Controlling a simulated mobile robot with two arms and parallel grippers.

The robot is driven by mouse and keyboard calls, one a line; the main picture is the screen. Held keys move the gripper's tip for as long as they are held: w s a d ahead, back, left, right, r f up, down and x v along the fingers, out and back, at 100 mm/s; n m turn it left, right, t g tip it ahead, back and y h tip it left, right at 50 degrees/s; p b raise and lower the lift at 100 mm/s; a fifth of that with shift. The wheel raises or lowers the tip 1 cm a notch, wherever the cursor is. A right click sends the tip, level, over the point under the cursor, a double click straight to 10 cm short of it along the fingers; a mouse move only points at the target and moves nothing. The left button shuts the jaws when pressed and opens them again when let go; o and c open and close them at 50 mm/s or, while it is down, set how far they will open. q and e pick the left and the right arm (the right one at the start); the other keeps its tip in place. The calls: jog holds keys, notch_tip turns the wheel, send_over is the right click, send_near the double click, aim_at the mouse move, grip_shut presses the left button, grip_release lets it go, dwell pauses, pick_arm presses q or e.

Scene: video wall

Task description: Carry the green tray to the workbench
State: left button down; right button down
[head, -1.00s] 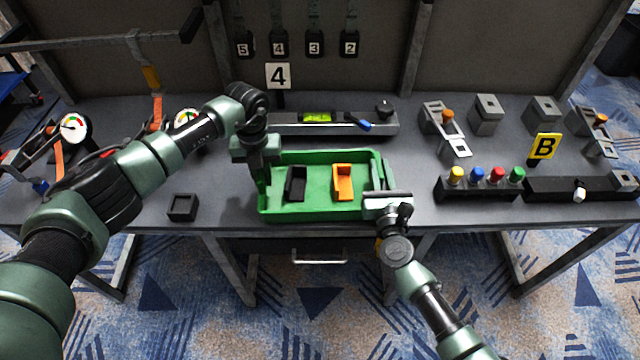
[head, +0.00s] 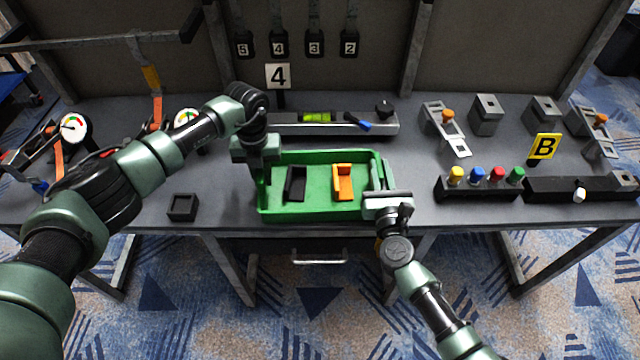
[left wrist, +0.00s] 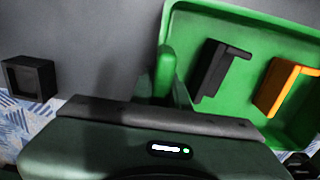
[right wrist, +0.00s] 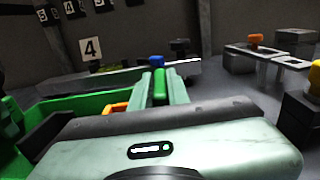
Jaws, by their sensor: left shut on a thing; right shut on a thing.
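The green tray (head: 318,208) is at the workbench (head: 420,210), near its front edge, below the number 4 sign. A black part (head: 296,184) and an orange part (head: 343,182) lie inside it. My left gripper (head: 260,180) is shut on the tray's left wall; the wall also shows in the left wrist view (left wrist: 167,75). My right gripper (head: 385,188) is shut on the tray's right wall, seen in the right wrist view (right wrist: 160,88). I cannot tell whether the tray's underside touches the bench top.
Behind the tray is a fixture with a green level vial (head: 317,118). A small black box (head: 183,207) stands to the left. A row of coloured knobs (head: 486,185) and a yellow B sign (head: 543,147) are to the right. A drawer handle (head: 320,258) is below.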

pick_arm(q)
jog(key=shift+r, duration=0.15)
pick_arm(e)
jog(key=shift+r, duration=0.1)
